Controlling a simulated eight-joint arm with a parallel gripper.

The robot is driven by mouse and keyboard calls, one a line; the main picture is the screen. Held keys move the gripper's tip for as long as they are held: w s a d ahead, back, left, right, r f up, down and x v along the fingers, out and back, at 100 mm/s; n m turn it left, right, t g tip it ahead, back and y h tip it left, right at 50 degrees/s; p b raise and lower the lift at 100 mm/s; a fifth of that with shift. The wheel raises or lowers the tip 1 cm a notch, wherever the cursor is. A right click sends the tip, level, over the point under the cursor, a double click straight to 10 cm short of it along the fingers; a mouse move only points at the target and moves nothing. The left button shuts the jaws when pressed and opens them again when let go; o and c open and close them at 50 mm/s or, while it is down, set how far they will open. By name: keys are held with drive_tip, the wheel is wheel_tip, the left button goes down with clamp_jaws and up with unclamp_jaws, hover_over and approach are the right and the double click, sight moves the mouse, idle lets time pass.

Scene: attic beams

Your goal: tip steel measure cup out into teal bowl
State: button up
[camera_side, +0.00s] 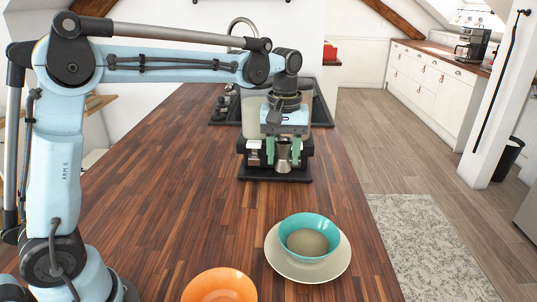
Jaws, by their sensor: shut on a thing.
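My gripper (283,146) is over the far part of the wooden counter, with its green-tipped fingers on either side of a steel measure cup (283,160). It is shut on the cup, which looks upright. The cup is in front of a dark machine, and I cannot tell whether it is clear of the machine's base. The teal bowl (329,227) is nearer the camera, on a cream plate (340,263). A beige-brown fill or inner bottom shows inside the bowl.
An orange bowl or plate (220,286) is at the counter's near edge. The dark machine (305,163) with a clear container stands right behind the cup. A black sink and tap (242,32) lie beyond. The counter (190,180) between is clear.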

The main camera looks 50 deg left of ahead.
wheel_tip(320, 180, down, 11)
drive_tip(key=shift+f, duration=0.15)
idle(0.4)
drive_tip(key=shift+s+d, duration=0.1)
drive_tip(key=shift+d, duration=0.1)
drive_tip(key=shift+s+d+t+y, duration=0.15)
drive_tip(key=shift+d+t+y, duration=0.15)
drive_tip(key=shift+d+y, duration=0.5)
drive_tip(key=shift+s+d+r+t+y, duration=0.15)
drive_tip(key=shift+d+r+y, duration=0.1)
drive_tip(key=shift+r+y, duration=0.4)
drive_tip(key=shift+s+d+r+t+y, duration=0.15)
drive_tip(key=shift+d+r+y, duration=0.1)
drive_tip(key=shift+r+y, duration=0.35)
drive_tip(key=shift+s+d+r+y, duration=0.1)
drive_tip(key=shift+d+r+y, duration=0.35)
drive_tip(key=shift+y, duration=0.2)
drive_tip(key=shift+s+d+f+t+y, duration=0.1)
drive_tip(key=shift+s+d+t+y, duration=0.1)
drive_tip(key=shift+d+t+y, duration=0.45)
drive_tip(key=shift+d+y, duration=0.2)
drive_tip(key=shift+y, duration=0.95)
drive_tip(key=shift+t+y, duration=0.25)
drive_tip(key=shift+y, duration=0.05)
